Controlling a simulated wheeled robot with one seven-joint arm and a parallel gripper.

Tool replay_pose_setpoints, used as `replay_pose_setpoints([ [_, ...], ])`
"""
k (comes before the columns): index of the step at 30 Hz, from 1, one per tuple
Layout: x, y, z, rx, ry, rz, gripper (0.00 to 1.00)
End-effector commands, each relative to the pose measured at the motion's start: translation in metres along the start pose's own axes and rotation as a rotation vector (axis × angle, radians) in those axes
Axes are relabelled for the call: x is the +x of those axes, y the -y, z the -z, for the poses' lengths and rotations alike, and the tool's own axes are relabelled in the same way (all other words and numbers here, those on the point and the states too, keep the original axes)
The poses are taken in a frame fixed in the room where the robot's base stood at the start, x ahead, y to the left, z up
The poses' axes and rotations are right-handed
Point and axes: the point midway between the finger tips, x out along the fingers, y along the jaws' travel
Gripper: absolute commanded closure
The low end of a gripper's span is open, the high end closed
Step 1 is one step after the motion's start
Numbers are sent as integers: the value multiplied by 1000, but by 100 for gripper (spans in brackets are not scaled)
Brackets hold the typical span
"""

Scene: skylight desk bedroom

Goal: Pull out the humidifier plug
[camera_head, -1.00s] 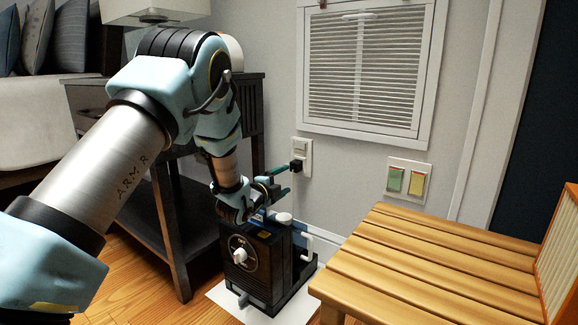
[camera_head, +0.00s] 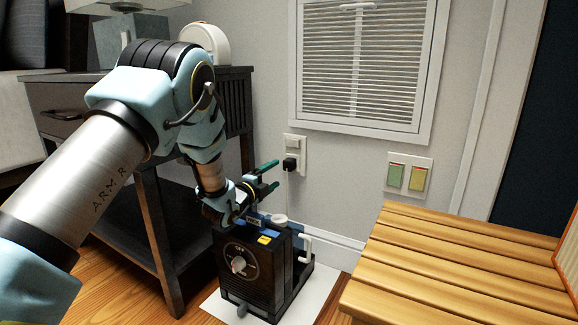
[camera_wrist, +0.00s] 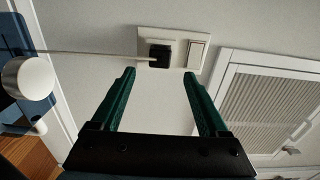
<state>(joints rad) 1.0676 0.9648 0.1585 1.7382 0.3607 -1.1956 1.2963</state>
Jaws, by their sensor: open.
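The fingers also show in the wrist view (camera_wrist: 160,75), not touching the plug. The black humidifier (camera_head: 250,262), with a dial and a white cap, stands on a white mat below my gripper.
A slatted wooden bench (camera_head: 455,265) stands at the right. A dark side table (camera_head: 160,190) is at the left behind my arm. A wall vent (camera_head: 362,65) and a two-button plate (camera_head: 408,176) are on the wall. Open floor lies between humidifier and bench.

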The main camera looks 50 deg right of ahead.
Motion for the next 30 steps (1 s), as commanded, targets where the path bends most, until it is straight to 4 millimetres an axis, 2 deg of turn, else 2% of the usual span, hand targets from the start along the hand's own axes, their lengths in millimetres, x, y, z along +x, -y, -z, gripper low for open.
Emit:
replay_pose_setpoints([
  [18, 74, -2, 0, -1, 0, 1, 22],
  [24, 85, -1, 0, 0, 0, 0, 22],
  [30, 87, 0, 0, -1, 0, -1, 22],
])
